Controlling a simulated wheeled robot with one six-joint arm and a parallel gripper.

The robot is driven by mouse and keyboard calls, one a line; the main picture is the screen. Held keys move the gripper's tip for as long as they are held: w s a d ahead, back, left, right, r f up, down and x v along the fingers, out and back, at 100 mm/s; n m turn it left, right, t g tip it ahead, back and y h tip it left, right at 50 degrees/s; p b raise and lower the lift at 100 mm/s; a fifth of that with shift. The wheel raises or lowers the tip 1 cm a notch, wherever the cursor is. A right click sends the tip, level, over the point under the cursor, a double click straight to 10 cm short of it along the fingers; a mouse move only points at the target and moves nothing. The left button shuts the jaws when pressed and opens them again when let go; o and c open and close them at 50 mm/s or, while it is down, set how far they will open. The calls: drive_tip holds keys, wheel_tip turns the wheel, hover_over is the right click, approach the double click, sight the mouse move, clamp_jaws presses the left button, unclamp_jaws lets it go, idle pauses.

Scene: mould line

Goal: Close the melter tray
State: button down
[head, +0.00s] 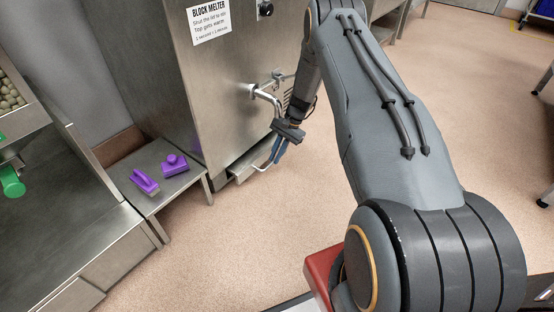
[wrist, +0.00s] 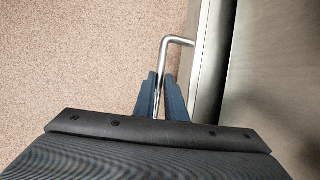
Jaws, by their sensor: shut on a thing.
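The block melter (head: 225,85) is a tall steel cabinet with a printed label at its upper front. Its tray (head: 245,168) is a shallow steel drawer low on the front, and it sticks out from the cabinet. The tray has a bent metal handle (wrist: 178,41). My gripper (head: 278,152) is at the tray's front, with its blue fingers (wrist: 161,92) on either side of the handle bar and shut on it. The wrist view shows the tray's steel edge just right of the handle. The tray's inside is mostly hidden.
A bent steel pipe (head: 264,95) juts from the melter above the tray. A steel bench (head: 75,215) stands at the left. The tan floor (head: 250,235) in front is clear.

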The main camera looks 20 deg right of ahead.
drive_tip(key=c, duration=1.8)
unclamp_jaws()
drive_tip(key=shift+w+d+r+p, duration=0.1)
drive_tip(key=shift+d+r+p, duration=0.1)
drive_tip(key=shift+r+p, duration=0.35)
drive_tip(key=w+d+p, duration=0.1)
drive_tip(key=d, duration=1.1)
drive_tip(key=shift+w, duration=0.25)
